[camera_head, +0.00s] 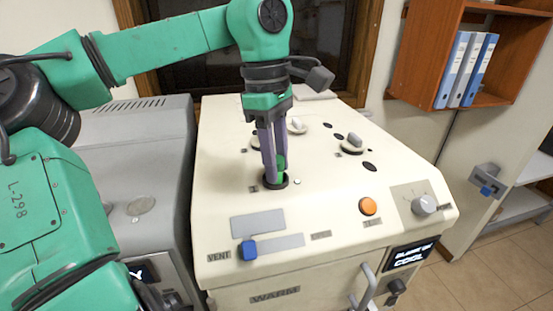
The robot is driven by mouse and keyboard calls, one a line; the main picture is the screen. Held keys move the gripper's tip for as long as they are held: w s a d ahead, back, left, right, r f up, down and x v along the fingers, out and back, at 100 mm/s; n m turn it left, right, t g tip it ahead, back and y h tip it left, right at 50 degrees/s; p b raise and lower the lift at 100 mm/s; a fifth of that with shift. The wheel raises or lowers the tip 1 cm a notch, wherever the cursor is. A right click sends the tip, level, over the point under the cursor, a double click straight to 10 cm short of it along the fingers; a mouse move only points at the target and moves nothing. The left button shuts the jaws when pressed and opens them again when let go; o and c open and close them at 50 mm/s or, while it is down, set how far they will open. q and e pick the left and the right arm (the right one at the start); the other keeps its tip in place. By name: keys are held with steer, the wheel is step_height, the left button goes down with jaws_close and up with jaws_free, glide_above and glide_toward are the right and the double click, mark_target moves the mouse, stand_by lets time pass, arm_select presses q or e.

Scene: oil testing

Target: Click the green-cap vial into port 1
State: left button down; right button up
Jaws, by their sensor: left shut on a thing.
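The green-cap vial (281,162) is at a dark round port (275,181) near the front left of the cream machine's top. Only part of its green cap shows; the rest is hidden by the fingers and the port. My left gripper (273,172) points down and is shut on the vial, with its fingertips at the port's rim. I cannot tell how deep the vial sits. My right gripper is not in view.
The cream machine (330,205) has several other ports and pale knobs (354,142) behind the vial. A grey machine (150,150) stands close on the left.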

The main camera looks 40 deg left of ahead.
arm_select(q)
steer(key=shift+c, duration=2.2)
jaws_free()
steer(key=shift+r, duration=0.1)
steer(key=r, duration=0.5)
steer(key=a+r, duration=0.1)
steer(key=r, duration=0.2)
steer(key=shift+r, duration=0.15)
step_height(320, 180, up, 6)
steer(key=p, duration=0.2)
steer(key=shift+s+a, duration=0.15)
steer(key=shift+a, duration=0.25)
